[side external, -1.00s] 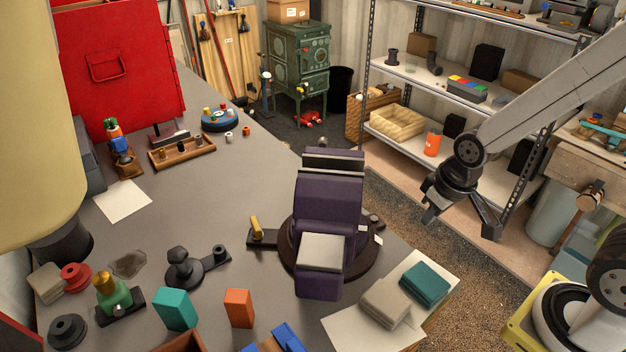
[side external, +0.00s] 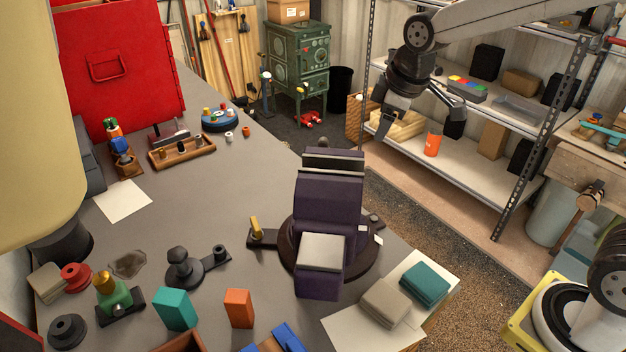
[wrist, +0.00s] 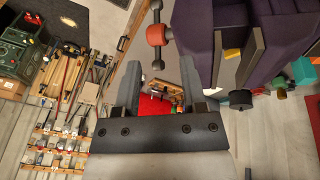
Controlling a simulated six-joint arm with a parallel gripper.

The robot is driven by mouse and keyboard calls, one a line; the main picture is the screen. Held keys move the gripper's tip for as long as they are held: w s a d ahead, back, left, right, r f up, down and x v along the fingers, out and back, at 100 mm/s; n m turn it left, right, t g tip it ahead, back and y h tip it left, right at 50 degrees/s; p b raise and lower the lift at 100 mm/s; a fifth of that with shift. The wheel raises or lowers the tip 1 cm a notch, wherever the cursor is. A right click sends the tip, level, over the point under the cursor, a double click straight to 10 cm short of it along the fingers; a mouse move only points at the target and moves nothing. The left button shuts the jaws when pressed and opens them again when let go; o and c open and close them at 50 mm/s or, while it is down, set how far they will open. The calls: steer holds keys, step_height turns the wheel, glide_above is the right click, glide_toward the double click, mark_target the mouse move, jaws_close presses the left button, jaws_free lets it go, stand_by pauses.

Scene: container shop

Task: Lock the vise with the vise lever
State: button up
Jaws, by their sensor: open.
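The purple vise (side external: 328,205) stands on a round dark base on the grey workbench (side external: 215,195), its grey jaw plates at the top. In the wrist view the vise (wrist: 192,35) fills the upper right. A thin bar with dark ends and an orange-red middle piece (wrist: 158,34) shows beside it, possibly the vise lever. In the side view only a small grey knob (side external: 323,143) shows behind the vise top. My gripper (side external: 420,125) is open and empty, right of and above the vise, apart from it. In the wrist view its fingers (wrist: 160,72) point toward the bar.
A short bar with a yellow handle (side external: 256,228) lies at the vise base's left. A metal shelf (side external: 490,135) with goods stands behind my gripper. Blocks (side external: 425,284) lie on paper at the bench's front right. The air between gripper and vise looks clear.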

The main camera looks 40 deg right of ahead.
steer(key=shift+m+g, duration=0.6)
steer(key=shift+m, duration=0.2)
steer(key=w+a, duration=0.2)
steer(key=a, duration=0.1)
steer(key=w+a+r, duration=0.1)
steer(key=w+a, duration=0.1)
steer(key=w+a+r, duration=0.1)
steer(key=w+a, duration=0.2)
steer(key=shift+a, duration=0.35)
steer(key=w+a+f+m+g, duration=0.1)
steer(key=w+a+f+m, duration=0.1)
steer(key=a+f+m, duration=0.4)
steer(key=m+g, duration=0.2)
glide_above(255, 223)
step_height(255, 223, down, 6)
steer(key=shift+r, duration=0.1)
steer(key=shift+f, duration=3.9)
